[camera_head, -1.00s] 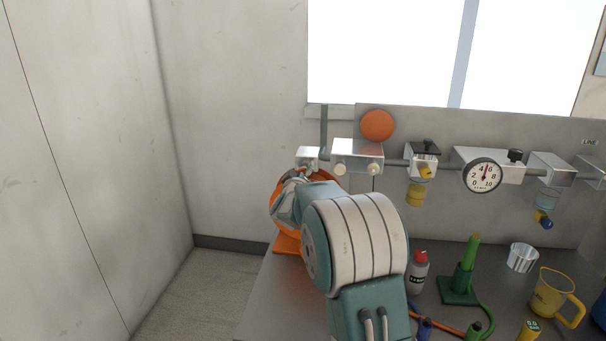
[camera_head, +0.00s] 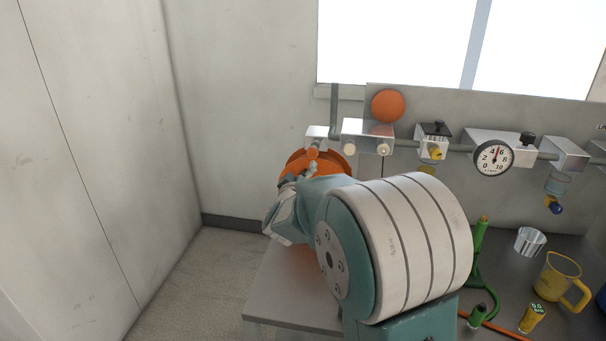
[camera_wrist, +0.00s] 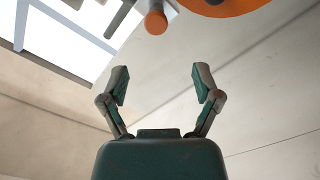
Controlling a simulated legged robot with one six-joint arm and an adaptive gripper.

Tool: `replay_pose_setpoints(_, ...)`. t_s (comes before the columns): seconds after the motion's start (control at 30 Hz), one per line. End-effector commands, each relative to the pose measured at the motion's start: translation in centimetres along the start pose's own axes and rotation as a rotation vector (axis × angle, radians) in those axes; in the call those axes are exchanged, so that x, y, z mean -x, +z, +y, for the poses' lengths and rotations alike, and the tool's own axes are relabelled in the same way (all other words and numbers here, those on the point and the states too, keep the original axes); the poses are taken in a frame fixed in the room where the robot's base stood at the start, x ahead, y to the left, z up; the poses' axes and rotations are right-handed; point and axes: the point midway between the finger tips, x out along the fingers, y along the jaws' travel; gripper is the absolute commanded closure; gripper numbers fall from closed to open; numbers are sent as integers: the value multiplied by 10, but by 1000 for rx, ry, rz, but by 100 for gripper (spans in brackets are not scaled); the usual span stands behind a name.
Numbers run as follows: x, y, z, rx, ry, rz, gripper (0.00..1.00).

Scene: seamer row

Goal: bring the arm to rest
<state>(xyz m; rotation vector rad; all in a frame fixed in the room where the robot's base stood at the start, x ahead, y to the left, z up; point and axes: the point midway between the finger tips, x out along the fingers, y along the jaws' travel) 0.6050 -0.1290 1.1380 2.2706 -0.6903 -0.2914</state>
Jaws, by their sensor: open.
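My gripper (camera_wrist: 160,85) is open in the wrist view, its two fingers apart with nothing between them. The wall and a bit of the window show behind it. In the head view my arm is folded in the middle of the picture, large and close, and hides part of the bench. My gripper's fingertips cannot be made out there. An orange round part (camera_head: 318,161) shows just behind my wrist, below the left end of the pipe.
A grey bench (camera_head: 295,300) carries a green stand (camera_head: 478,260), a metal cup (camera_head: 530,241) and a yellow jug (camera_head: 558,283). Above it runs a pipe with a dial gauge (camera_head: 493,157) and an orange disc (camera_head: 388,105). Floor at left is clear.

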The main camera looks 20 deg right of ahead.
Motion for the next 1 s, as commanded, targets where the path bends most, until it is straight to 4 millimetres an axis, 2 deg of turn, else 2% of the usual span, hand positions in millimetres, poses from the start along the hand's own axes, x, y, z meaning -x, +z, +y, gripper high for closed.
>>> replay_pose_setpoints(0.43, 1, 0, 0, 0, 0, 0, 19)
replay_pose_setpoints(0.57, 9, -8, 2, -35, -46, 17, 19)
replay_pose_setpoints(0.67, 30, -24, 2, -111, -162, 41, 19)
replay_pose_setpoints(0.8, 76, -42, 0, -226, -381, 42, 19)
replay_pose_setpoints(0.87, 98, -45, -1, -265, -470, 24, 19)
replay_pose_setpoints(1.0, 154, -43, -1, -330, -658, -54, 19)
